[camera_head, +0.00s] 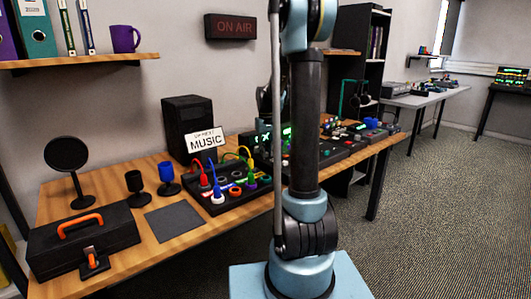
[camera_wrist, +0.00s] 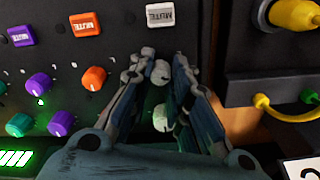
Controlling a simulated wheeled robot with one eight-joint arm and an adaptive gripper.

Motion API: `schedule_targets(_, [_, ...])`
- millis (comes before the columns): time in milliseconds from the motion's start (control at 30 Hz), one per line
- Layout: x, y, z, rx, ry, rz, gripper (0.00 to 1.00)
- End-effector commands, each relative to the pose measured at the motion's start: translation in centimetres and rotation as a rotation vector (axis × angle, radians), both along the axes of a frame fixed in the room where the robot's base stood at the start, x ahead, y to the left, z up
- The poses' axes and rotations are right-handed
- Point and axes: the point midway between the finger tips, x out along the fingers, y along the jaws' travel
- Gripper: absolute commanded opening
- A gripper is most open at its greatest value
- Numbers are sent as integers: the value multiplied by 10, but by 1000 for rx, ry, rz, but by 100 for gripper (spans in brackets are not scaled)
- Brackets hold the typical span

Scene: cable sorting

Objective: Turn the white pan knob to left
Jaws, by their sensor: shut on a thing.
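In the wrist view, my gripper (camera_wrist: 163,60) is shut on a white knob (camera_wrist: 160,73) on a dark mixer panel (camera_wrist: 120,55). One fingertip is on each side of the knob. A second white knob (camera_wrist: 161,118) sits below it in the same column, between the lower parts of my fingers. A white mute button (camera_wrist: 160,14) is above. The knob's pointer mark cannot be made out. In the head view my arm stands in front of part of the desk, and my gripper and the white knobs are hidden.
Orange (camera_wrist: 93,78) and purple knobs (camera_wrist: 38,84) are left of my fingers. A black box with a yellow plug (camera_wrist: 293,14) and yellow cable is at right. In the head view, a black cable box (camera_head: 225,192) and a speaker (camera_head: 190,125) stand on the wooden desk (camera_head: 110,205).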

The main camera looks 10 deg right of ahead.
Motion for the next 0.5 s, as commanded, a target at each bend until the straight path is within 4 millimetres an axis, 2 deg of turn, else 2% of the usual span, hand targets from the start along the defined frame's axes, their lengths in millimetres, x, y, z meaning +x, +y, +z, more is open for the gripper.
schedule_targets(200, [2,0,1,0,-4,162,0])
schedule_targets(500, [3,0,1,-1,-4,301,0])
